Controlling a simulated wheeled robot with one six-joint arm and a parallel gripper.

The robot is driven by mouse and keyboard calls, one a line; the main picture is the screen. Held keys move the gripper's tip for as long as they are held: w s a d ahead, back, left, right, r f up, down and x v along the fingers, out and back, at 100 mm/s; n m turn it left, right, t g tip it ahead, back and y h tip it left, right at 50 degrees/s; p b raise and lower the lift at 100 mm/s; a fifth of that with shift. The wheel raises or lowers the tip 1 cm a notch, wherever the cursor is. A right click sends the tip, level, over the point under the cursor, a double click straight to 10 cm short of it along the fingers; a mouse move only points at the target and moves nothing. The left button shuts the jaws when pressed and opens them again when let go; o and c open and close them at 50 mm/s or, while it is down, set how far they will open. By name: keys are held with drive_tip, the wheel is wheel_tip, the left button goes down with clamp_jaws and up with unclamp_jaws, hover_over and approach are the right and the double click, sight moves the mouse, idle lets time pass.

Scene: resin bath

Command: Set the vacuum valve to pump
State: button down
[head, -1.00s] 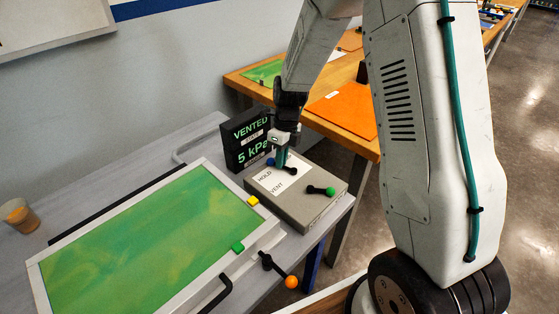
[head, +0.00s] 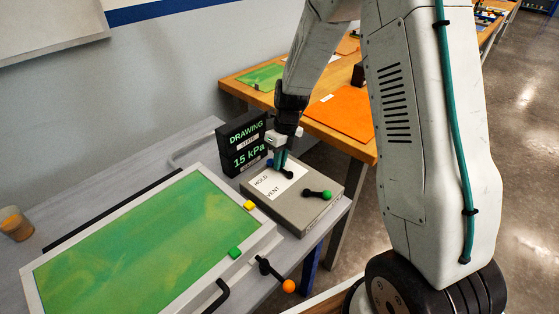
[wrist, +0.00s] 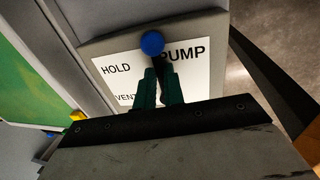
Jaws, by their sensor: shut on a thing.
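The vacuum valve is a lever with a blue ball knob (wrist: 152,43) on a grey box (head: 310,212). Its white label (wrist: 118,68) reads HOLD, VENT and PUMP. In the wrist view the knob lies at the top, between HOLD and PUMP, and the lever partly covers the start of PUMP. My gripper (wrist: 160,75) is shut on the lever, its green fingers either side of it below the knob. In the head view my gripper (head: 279,166) hides most of the lever. The black display (head: 243,145) behind reads DRAWING, 15 kPa.
A second lever with a green knob (head: 327,195) is on the box's right side. A green-topped white-framed bath (head: 190,292) stands at left, with an orange-knobbed lever (head: 289,286) at its front. A cup (head: 15,224) stands far left. A wooden table (head: 350,146) is behind.

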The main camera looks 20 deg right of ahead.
drive_tip(key=c, duration=1.5)
unclamp_jaws()
drive_tip(key=shift+r, duration=0.15)
drive_tip(key=r, duration=0.2)
drive_tip(key=d+r, duration=0.1)
drive_tip(key=r, duration=0.4)
drive_tip(key=shift+w+d+r, duration=0.25)
drive_tip(key=shift+w, duration=0.05)
